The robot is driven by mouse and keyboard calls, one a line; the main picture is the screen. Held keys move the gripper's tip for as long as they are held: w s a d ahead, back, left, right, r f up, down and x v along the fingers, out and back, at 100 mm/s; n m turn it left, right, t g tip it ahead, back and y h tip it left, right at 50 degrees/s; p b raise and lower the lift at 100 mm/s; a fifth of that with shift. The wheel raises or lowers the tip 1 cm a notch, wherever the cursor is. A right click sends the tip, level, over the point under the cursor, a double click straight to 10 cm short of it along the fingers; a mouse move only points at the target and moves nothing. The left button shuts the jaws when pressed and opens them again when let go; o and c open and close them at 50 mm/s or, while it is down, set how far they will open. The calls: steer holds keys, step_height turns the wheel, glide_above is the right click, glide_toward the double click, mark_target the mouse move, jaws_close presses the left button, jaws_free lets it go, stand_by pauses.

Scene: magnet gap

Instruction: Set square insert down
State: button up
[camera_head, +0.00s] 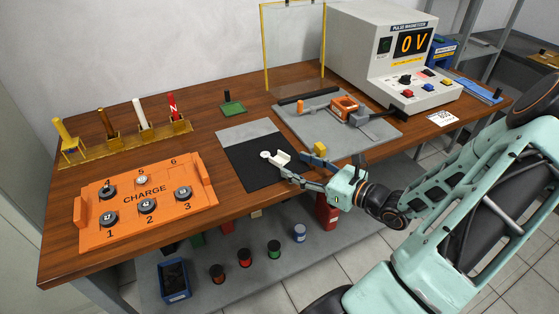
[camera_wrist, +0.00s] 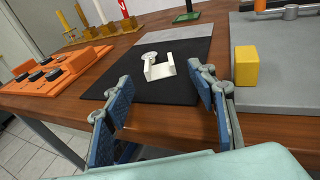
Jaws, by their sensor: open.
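A small white piece, with a square U-shaped channel and a round end, lies on the black mat (camera_head: 245,173); I take it to be the square insert (camera_head: 277,157). In the wrist view the insert (camera_wrist: 159,68) lies just beyond my fingertips, roughly centred between them, its channel toward me. My gripper (camera_head: 294,166) is open, its two blue-padded fingers spread at the mat's right front edge. In the wrist view my gripper (camera_wrist: 160,76) holds nothing, with black mat and table edge showing between the fingers. I cannot tell whether a fingertip touches the insert.
A yellow block (camera_head: 320,148) stands right of my gripper on a grey plate (camera_head: 372,140) with an orange clamp (camera_head: 344,104). An orange CHARGE tray (camera_head: 150,221) stands left. Bare wood lies between tray and mat.

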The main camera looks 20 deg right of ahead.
mark_target(284, 163)
steer(key=shift+r+b+x, duration=0.2)
steer(key=shift+b+x, duration=0.25)
steer(key=shift+x, duration=2.25)
steer(key=c, duration=1)
steer(key=shift+r, duration=0.1)
